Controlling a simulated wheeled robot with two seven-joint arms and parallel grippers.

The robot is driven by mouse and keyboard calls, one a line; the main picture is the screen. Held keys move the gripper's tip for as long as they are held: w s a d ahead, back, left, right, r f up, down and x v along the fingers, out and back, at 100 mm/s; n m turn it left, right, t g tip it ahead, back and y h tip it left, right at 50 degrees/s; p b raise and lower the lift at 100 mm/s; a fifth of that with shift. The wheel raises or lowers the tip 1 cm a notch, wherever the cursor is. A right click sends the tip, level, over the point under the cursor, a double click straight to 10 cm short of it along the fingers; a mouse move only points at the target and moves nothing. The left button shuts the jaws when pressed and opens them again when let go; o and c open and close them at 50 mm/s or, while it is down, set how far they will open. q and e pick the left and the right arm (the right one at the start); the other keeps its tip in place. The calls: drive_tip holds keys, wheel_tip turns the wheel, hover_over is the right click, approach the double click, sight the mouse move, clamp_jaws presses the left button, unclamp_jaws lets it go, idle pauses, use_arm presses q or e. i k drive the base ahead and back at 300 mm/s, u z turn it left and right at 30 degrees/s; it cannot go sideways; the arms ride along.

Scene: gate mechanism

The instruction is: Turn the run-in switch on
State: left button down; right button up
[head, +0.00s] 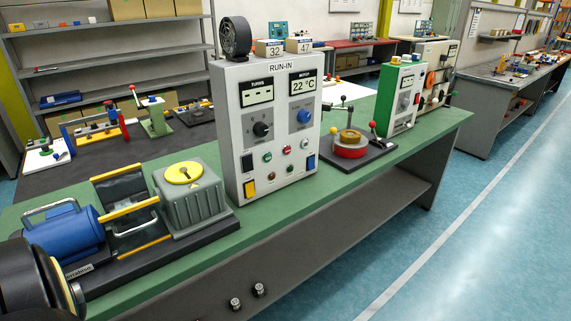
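The grey RUN-IN cabinet (279,153) stands upright on the green bench. Its front has two displays, the right one reading 22 °C. Below them are a black rotary knob (261,129) and a blue knob (304,116). Several small round buttons and lamps sit lower down. Neither of my grippers is visible, and nothing touches the cabinet.
A blue motor (65,234) and a grey gearbox (190,197) with a yellow disc stand left of the cabinet. A red fixture (350,149) and a green cabinet (402,97) stand to its right. The green bench top (262,213) has a clear strip in front.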

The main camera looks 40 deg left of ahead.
sight(247, 161)
drive_tip(key=u, duration=0.55)
drive_tip(key=i, duration=0.95)
drive_tip(key=u, duration=0.85)
